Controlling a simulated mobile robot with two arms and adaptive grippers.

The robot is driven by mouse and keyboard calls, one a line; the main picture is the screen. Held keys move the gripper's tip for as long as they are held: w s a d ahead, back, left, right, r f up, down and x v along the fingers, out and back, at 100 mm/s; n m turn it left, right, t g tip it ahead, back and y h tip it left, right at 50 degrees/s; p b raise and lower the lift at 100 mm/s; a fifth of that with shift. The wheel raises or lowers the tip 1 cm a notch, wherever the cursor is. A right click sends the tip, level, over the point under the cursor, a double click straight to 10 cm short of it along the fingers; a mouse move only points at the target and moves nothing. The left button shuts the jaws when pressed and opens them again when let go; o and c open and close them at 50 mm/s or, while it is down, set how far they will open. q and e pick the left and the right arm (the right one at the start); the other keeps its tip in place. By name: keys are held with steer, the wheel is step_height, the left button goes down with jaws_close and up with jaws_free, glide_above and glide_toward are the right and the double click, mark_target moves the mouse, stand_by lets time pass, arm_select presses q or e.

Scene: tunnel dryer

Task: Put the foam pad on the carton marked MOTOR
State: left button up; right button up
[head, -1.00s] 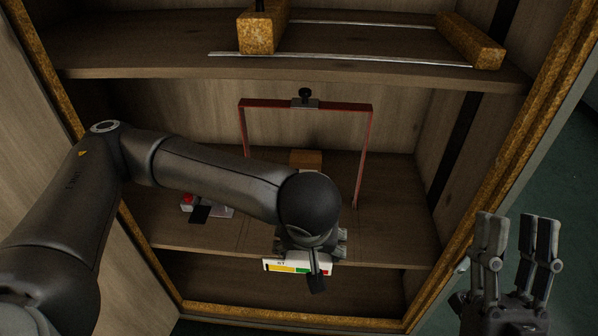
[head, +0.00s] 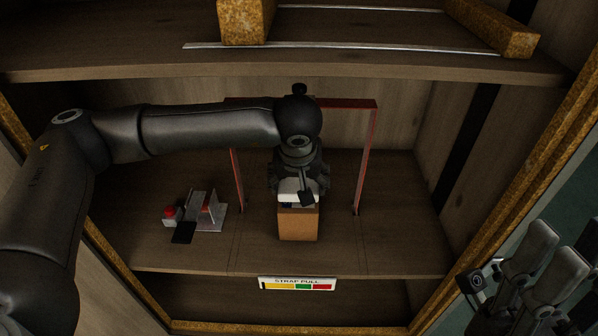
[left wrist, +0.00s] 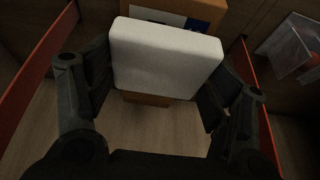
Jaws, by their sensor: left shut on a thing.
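A white foam pad (left wrist: 165,58) is between the fingers of my left gripper (left wrist: 158,92) in the left wrist view, and the gripper is shut on it. In the head view my left gripper (head: 298,190) is over the back of a brown carton (head: 298,224), with a sliver of the pad (head: 292,197) showing at the carton's top. The carton also shows behind the pad in the left wrist view (left wrist: 200,8). I cannot read its marking or tell whether the pad touches it. My right gripper (head: 560,255) is empty, its fingers apart, at the lower right.
A red frame (head: 366,160) arches around the carton and my left gripper. A metal fixture with a red button (head: 170,213) stands left on the same shelf. A STRAP PULL label (head: 297,284) is at the shelf's front edge. The shelf right of the frame is clear.

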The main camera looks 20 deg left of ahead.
arm_select(q)
steer(key=shift+w+a, duration=0.15)
steer(key=shift+w, duration=0.4)
steer(key=shift+w+a, duration=0.15)
steer(key=shift+w, duration=0.4)
steer(key=w, duration=0.1)
steer(key=w+a+b, duration=0.1)
steer(key=w, duration=0.1)
steer(key=shift+d+f+b, duration=0.1)
steer(key=shift+f+b, duration=0.35)
steer(key=shift+f, duration=0.3)
steer(key=shift+f, duration=0.15)
steer(key=o, duration=0.8)
steer(key=shift+c, duration=0.2)
